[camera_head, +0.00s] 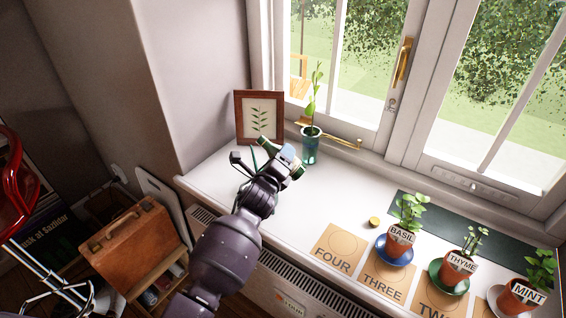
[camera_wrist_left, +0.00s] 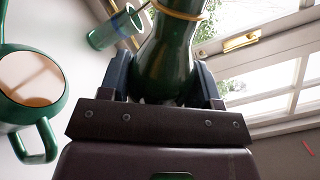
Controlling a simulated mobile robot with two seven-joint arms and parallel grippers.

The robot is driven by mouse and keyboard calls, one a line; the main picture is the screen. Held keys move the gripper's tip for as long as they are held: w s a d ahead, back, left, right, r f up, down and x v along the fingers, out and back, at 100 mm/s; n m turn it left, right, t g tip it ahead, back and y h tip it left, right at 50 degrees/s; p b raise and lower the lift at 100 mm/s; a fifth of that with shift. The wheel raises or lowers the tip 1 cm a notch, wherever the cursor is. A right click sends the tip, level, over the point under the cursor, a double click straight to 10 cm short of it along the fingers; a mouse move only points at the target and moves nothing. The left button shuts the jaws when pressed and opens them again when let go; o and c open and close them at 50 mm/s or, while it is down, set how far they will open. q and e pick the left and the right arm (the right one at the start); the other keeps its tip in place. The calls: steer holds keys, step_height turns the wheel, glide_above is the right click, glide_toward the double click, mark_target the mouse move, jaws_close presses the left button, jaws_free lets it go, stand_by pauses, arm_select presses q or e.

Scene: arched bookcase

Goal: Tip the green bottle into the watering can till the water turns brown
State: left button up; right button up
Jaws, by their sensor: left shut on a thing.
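The green bottle (camera_wrist_left: 168,62), with a gold band at its neck, stands between the two fingers of my left gripper (camera_wrist_left: 165,85), which is shut on it. Its mouth is out of the left wrist view. The green watering can (camera_wrist_left: 48,108) is left of the bottle there, its round opening showing a tan-brown surface (camera_wrist_left: 32,75). I cannot tell whether anything is flowing. In the head view my left gripper (camera_head: 285,160) is over the sill's left part and mostly hides bottle and can. My right gripper is not in view.
A green glass with a plant (camera_head: 310,146) stands just beyond my gripper, near a framed leaf picture (camera_head: 259,115). Potted basil (camera_head: 401,238), thyme (camera_head: 458,265) and mint (camera_head: 520,294) stand at the right. A small brass disc (camera_head: 374,221) lies on the sill (camera_head: 340,195), whose middle is mostly clear.

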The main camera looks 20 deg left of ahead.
mark_target(262, 136)
arm_select(q)
steer(key=shift+w+a+r+m+p, duration=0.1)
steer(key=shift+a+r+m+p, duration=0.1)
steer(key=shift+r+m, duration=0.3)
steer(key=shift+a+r+m+p, duration=0.1)
steer(key=shift+r+m+p, duration=0.15)
steer(key=shift+r, duration=0.4)
steer(key=a+r+m, duration=0.1)
steer(key=m, duration=0.1)
steer(key=a+r+m+p, duration=0.1)
steer(key=m, duration=0.1)
steer(key=shift+w+r+m, duration=0.1)
steer(key=shift+w+m, duration=0.05)
steer(key=shift+m, duration=0.1)
steer(key=shift+a+r+m+h, duration=0.3)
steer(key=shift+m, duration=0.2)
steer(key=shift+a+r+m+p, duration=0.25)
steer(key=shift+m+p, duration=0.15)
steer(key=shift+m, duration=0.1)
steer(key=shift+w+a+r+m, duration=0.15)
steer(key=shift+a+m, duration=0.4)
steer(key=shift+m, duration=0.45)
steer(key=shift+a+m+p, duration=0.25)
steer(key=shift+m+p, duration=0.05)
steer(key=shift+m, duration=0.2)
